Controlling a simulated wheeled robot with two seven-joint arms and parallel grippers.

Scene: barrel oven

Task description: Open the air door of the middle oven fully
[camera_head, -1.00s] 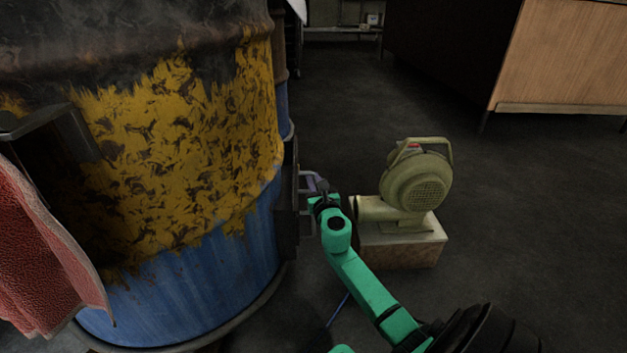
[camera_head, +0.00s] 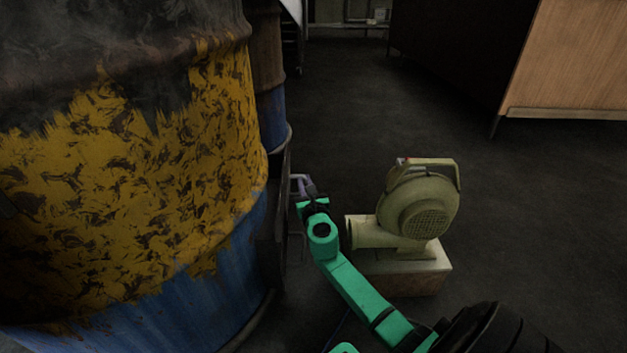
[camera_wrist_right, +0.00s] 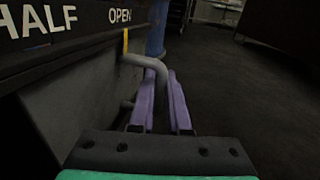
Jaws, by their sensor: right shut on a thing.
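The barrel oven (camera_head: 130,170), yellow over blue with worn paint, fills the left of the head view. Its air door assembly (camera_head: 277,225) is a dark frame low on its right side. In the right wrist view, the air door (camera_wrist_right: 75,90) is a grey panel under a dark rail marked HALF and OPEN (camera_wrist_right: 119,15). A yellow mark (camera_wrist_right: 125,41) stands just below OPEN. My right gripper (camera_head: 306,185) is shut on the door's grey bent handle (camera_wrist_right: 150,65), with its purple fingers (camera_wrist_right: 162,85) either side. My left gripper is not in view.
Another barrel (camera_head: 270,80) stands behind the oven. A wooden cabinet (camera_head: 570,60) is at the back right. The dark floor between is clear.

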